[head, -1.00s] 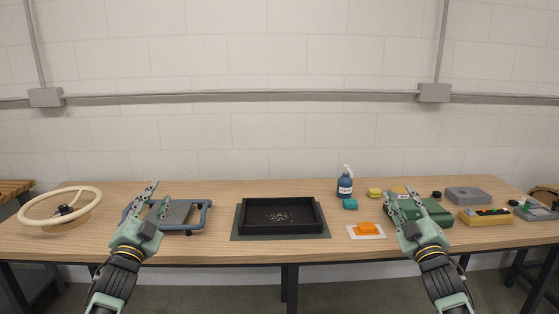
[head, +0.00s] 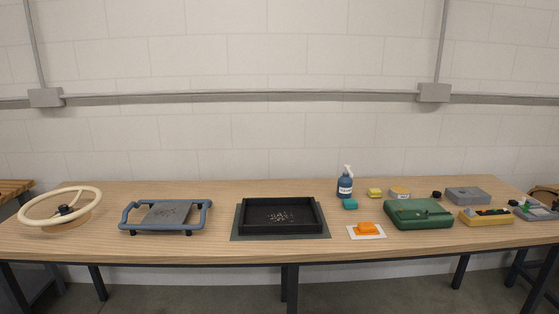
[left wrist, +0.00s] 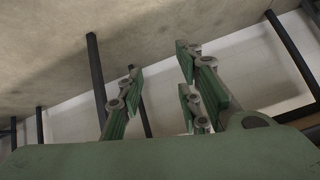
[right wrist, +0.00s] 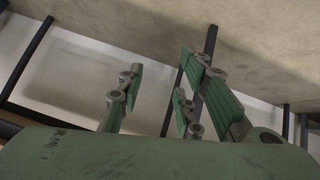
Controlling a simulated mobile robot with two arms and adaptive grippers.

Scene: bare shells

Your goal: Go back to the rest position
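Neither arm shows in the head view. My left gripper (left wrist: 160,95) shows in the left wrist view with its fingers apart and nothing between them. My right gripper (right wrist: 160,100) shows in the right wrist view, also open and empty. Both wrist views show dark table legs, the floor and the pale wall beyond the fingers, so both grippers are below the tabletop's level or near its underside; the exact distance cannot be told.
Dark legs (head: 290,288) stand beneath.

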